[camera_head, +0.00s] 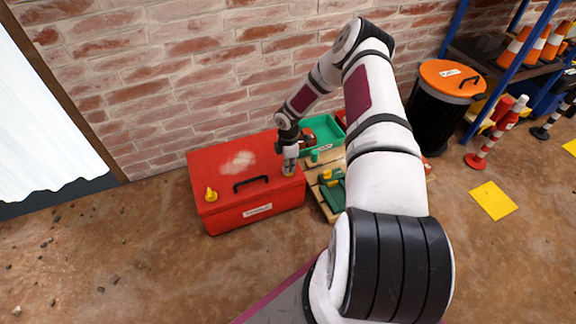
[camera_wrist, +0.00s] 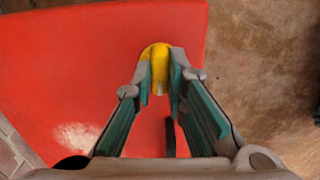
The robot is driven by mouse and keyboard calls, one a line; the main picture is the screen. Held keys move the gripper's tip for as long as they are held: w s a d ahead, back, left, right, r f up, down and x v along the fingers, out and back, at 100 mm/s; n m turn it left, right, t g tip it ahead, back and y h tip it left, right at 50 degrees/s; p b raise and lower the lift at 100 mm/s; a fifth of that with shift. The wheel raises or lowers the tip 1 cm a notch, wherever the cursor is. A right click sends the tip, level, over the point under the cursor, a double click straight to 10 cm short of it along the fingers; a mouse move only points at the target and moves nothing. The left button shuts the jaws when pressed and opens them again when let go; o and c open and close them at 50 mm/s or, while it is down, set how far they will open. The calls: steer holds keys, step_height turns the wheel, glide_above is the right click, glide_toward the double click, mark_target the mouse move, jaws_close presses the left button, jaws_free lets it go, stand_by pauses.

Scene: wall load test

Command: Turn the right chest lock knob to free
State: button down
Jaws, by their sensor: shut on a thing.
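The red chest (camera_head: 230,195) stands on the floor by the brick wall, its lid closed, with a black handle on top. Its left lock knob (camera_head: 211,194) is yellow and stands free at the left front of the lid. The right lock knob is yellow and mostly hidden by my gripper (camera_head: 289,172) in the head view. In the wrist view the right lock knob (camera_wrist: 155,55) sits on the red lid between my fingertips. My gripper (camera_wrist: 161,82) is shut on it from above. The knob's exact turn angle is hard to tell.
Right of the chest, a wooden pallet (camera_head: 318,192) carries a green tray (camera_head: 322,130) and green pieces. A black bin with an orange lid (camera_head: 452,78) and a blue shelf rack (camera_head: 507,62) stand at right. Open floor lies left and in front of the chest.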

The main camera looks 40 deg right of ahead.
steer(key=m, duration=0.4)
steer(key=shift+m, duration=0.3)
steer(key=m, duration=0.4)
steer(key=shift+b, duration=0.3)
steer(key=m, duration=0.5)
steer(key=shift+m+b, duration=0.3)
steer(key=shift+m, duration=1.6)
steer(key=c, duration=1.6)
jaws_free()
